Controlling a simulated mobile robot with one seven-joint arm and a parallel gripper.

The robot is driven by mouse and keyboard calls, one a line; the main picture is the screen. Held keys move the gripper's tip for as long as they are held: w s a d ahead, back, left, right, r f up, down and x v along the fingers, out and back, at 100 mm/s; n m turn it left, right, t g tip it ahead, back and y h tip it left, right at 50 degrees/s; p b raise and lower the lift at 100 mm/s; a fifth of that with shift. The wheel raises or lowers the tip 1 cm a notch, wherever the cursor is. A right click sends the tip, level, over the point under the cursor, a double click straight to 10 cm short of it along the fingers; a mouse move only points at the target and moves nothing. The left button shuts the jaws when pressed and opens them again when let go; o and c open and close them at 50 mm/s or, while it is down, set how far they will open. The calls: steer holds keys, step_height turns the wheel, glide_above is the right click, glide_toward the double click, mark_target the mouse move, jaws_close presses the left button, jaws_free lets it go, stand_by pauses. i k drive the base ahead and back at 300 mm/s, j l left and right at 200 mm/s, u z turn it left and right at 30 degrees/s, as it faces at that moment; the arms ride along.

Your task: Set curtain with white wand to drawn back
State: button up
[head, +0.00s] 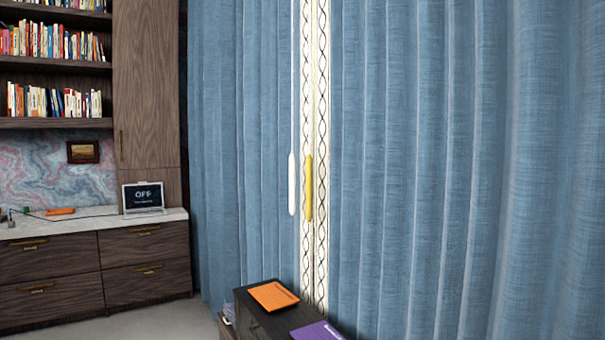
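A blue curtain in two panels hangs across the middle and right of the head view. The left panel (245,150) carries a white wand (292,184) near its inner edge. The right panel (430,170) has a yellow wand (308,188) near its inner edge. Both panels have cream trim with a dark twisted pattern, and the two trims meet at a narrow seam. Both panels are spread out, hanging in folds. The white wand hangs upright, just left of the trim. My gripper is not in view.
A low dark cabinet (262,318) stands in front of the curtain seam, with an orange flat item (273,295) and a purple one (317,331) on top. Drawers with a pale counter (95,226), a laptop (143,198) and bookshelves stand at left. Some bare floor (160,322) shows at lower left.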

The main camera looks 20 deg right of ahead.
mark_target(251, 76)
steer(key=i+j+z, duration=0.15)
steer(key=i, duration=0.4)
steer(key=i+j+z, duration=0.15)
steer(key=i, duration=0.4)
steer(key=i+j+z, duration=0.15)
steer(key=i+j, duration=0.15)
steer(key=i, duration=0.25)
steer(key=i+j+z, duration=0.15)
steer(key=i+j, duration=0.15)
steer(key=i, duration=0.25)
steer(key=i+j+z, duration=0.15)
steer(key=i+j, duration=0.2)
steer(key=i, duration=0.15)
